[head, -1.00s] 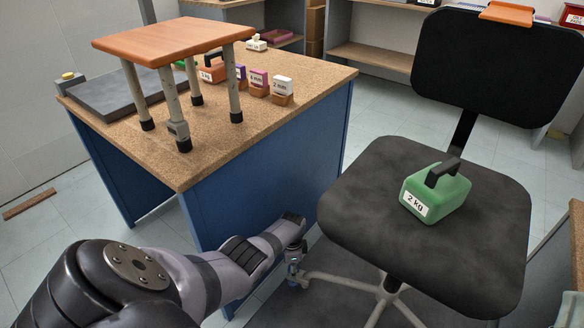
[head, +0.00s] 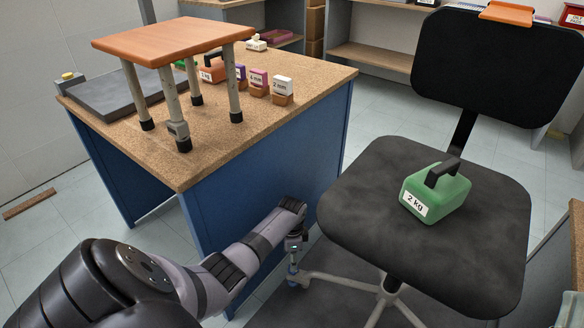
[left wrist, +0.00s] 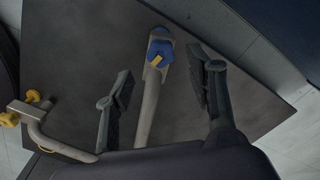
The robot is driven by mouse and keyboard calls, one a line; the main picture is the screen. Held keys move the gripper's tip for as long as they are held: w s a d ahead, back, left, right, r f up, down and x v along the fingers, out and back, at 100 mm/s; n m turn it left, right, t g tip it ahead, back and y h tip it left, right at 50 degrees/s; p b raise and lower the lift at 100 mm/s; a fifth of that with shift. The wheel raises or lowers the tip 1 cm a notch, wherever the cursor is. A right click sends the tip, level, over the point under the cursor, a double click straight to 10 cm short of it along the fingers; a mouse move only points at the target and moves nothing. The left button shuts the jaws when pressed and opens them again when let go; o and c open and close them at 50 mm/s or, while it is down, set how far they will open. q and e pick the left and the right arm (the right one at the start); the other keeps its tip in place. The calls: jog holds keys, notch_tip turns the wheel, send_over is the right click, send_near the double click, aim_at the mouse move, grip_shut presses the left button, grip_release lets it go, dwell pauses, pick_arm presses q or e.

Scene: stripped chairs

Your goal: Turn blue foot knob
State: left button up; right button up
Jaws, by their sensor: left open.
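My left gripper (left wrist: 160,64) is open, with one finger on each side of the knob and leg and gaps visible on both sides. I cannot tell how far above the knob the fingertips are. In the head view my left gripper (head: 294,250) points down at the leg's end, beside the bench, and hides most of the knob. My right gripper is not in view.
A blue-sided workbench (head: 270,160) stands left, bearing a small stool (head: 172,42). Yellow knobs (left wrist: 10,118) on a bent grey bar show in the left wrist view.

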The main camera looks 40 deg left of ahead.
pick_arm(q)
notch_tip(320, 180, up, 6)
jog(key=shift+f, duration=0.1)
jog(key=shift+s+f, duration=0.1)
dwell(0.7)
